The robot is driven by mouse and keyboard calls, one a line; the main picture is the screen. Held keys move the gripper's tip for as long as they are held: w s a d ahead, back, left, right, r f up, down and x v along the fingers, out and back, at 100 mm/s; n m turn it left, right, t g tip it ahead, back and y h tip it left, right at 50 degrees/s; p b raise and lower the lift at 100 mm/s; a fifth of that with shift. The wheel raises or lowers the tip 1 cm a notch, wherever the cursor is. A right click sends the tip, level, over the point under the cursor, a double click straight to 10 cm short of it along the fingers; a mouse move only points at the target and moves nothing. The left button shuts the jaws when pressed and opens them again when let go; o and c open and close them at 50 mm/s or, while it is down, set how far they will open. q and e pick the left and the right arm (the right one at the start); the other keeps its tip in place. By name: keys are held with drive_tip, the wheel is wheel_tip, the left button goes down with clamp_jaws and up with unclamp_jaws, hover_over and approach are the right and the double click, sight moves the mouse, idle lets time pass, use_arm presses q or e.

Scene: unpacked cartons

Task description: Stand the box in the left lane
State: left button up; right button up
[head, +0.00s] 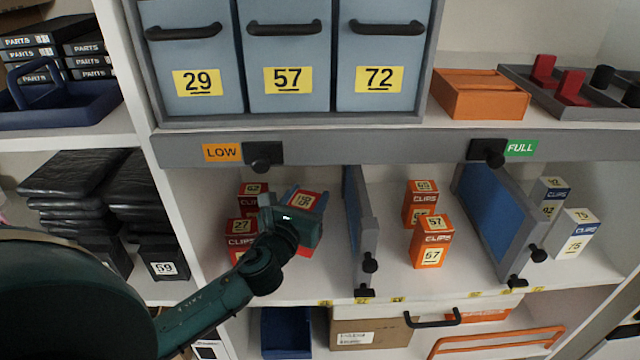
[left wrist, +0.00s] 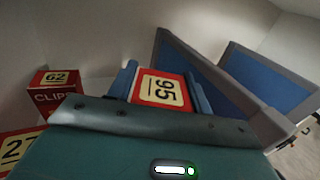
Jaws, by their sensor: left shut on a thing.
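My left gripper (head: 300,205) reaches into the left lane of the middle shelf and is shut on a red box (left wrist: 160,88) with a cream label reading 95. Its blue fingers clasp two opposite sides of the box in the left wrist view. The box's labelled face also shows in the head view; its lower part is hidden by my gripper, so I cannot tell whether it touches the shelf. Red CLIPS boxes marked 62 (left wrist: 54,88) and 27 (head: 240,227) stand left of it in the same lane. My right gripper is out of view.
A grey-blue divider (head: 358,225) bounds the left lane on the right. Orange boxes (head: 432,242) stand in the middle lane, beyond it another divider (head: 495,220) and white-blue boxes (head: 572,235). A shelf edge with LOW (head: 222,152) and FULL (head: 521,148) tags hangs above.

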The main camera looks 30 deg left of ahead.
use_arm(q)
drive_tip(key=shift+w+a+f, duration=0.1)
drive_tip(key=shift+w+a, duration=0.15)
drive_tip(key=shift+w, duration=0.15)
drive_tip(key=shift+w+f+b, duration=0.1)
drive_tip(key=shift+f+b, duration=0.1)
drive_tip(key=shift+b, duration=0.15)
drive_tip(key=shift+f+b, duration=0.35)
drive_tip(key=shift+b, duration=0.1)
wheel_tip(320, 180, down, 3)
drive_tip(key=b, duration=0.3)
wheel_tip(320, 180, down, 2)
drive_tip(key=b, duration=0.2)
drive_tip(key=shift+b, duration=0.3)
drive_tip(key=shift+f, duration=0.2)
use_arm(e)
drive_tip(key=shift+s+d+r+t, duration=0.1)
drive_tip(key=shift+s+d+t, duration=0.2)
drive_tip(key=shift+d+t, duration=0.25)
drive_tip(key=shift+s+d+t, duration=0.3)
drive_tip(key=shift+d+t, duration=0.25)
use_arm(q)
drive_tip(key=shift+f+b, duration=0.55)
drive_tip(key=shift+b, duration=0.1)
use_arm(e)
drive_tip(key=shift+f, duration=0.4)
use_arm(q)
drive_tip(key=o, duration=1.6)
